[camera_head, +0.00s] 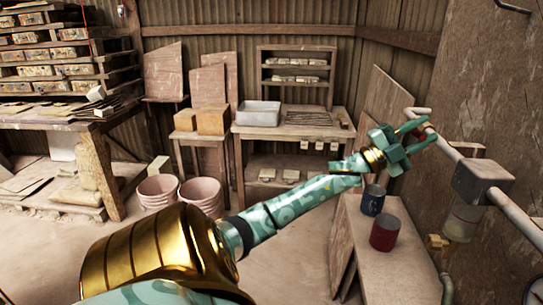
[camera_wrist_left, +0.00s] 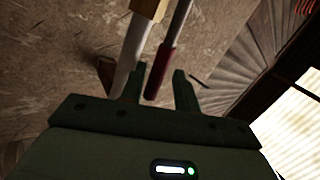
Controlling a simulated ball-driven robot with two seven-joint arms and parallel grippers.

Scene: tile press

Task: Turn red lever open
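My left gripper (camera_head: 423,132) is at the pipe (camera_head: 448,152) on the right wall in the head view. In the left wrist view its two fingers (camera_wrist_left: 160,86) are apart. The red lever grip (camera_wrist_left: 161,72) lies in the gap between them, on a dark rod coming from the top. The grip's end reaches down between the fingers, and bare space shows between it and the right finger. I cannot tell how deep it sits. In the head view my gripper largely hides the lever. My right gripper is in neither view.
A grey box (camera_head: 484,180) sits on the pipe. Below are a bench (camera_head: 388,262) with a dark blue can (camera_head: 373,201) and a dark red can (camera_head: 384,234). A pale pipe (camera_wrist_left: 133,52) runs close beside the left finger. A tray (camera_head: 258,113) stands on the back table.

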